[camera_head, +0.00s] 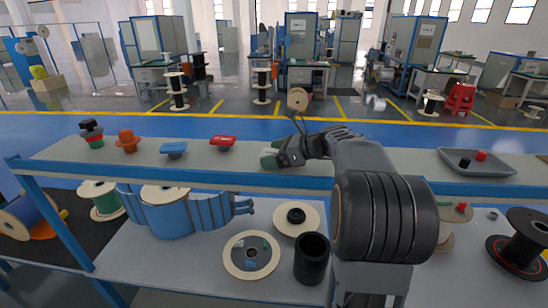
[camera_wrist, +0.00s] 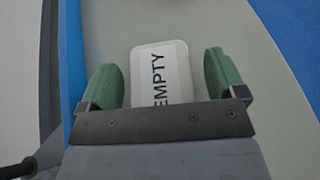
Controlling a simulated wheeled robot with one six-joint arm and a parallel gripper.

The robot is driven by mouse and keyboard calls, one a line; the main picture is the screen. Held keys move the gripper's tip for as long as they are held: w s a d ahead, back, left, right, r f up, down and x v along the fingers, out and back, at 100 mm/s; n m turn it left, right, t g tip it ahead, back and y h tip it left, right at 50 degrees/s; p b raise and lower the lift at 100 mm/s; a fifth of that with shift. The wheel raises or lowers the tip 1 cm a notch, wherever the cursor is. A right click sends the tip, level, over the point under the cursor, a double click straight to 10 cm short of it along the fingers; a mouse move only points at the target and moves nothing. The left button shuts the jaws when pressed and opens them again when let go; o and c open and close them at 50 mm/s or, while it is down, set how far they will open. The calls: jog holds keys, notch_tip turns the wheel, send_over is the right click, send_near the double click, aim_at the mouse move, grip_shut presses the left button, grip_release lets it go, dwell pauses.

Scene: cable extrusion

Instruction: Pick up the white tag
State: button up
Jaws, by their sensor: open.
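The white tag (camera_wrist: 160,68) lies flat on the grey shelf top and carries the black word "EMPTY". In the wrist view it sits between the two green fingers of my gripper (camera_wrist: 164,82), with a gap on each side. The near end of the tag is hidden behind my gripper's dark mounting plate. My gripper is open and holds nothing. In the head view my gripper (camera_head: 269,157) is low over the middle of the upper shelf, and the tag cannot be clearly made out there.
On the upper shelf (camera_head: 380,160), a red object (camera_head: 222,142), a blue object (camera_head: 173,149) and an orange object (camera_head: 127,141) stand to the left. A grey tray (camera_head: 477,163) lies at the right. Spools and a black cylinder (camera_head: 311,258) stand on the lower shelf.

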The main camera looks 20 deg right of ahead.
jog(key=shift+c, duration=0.3)
jog(key=c, duration=0.9)
jog(key=shift+c, duration=0.2)
jog(key=shift+r, duration=0.1)
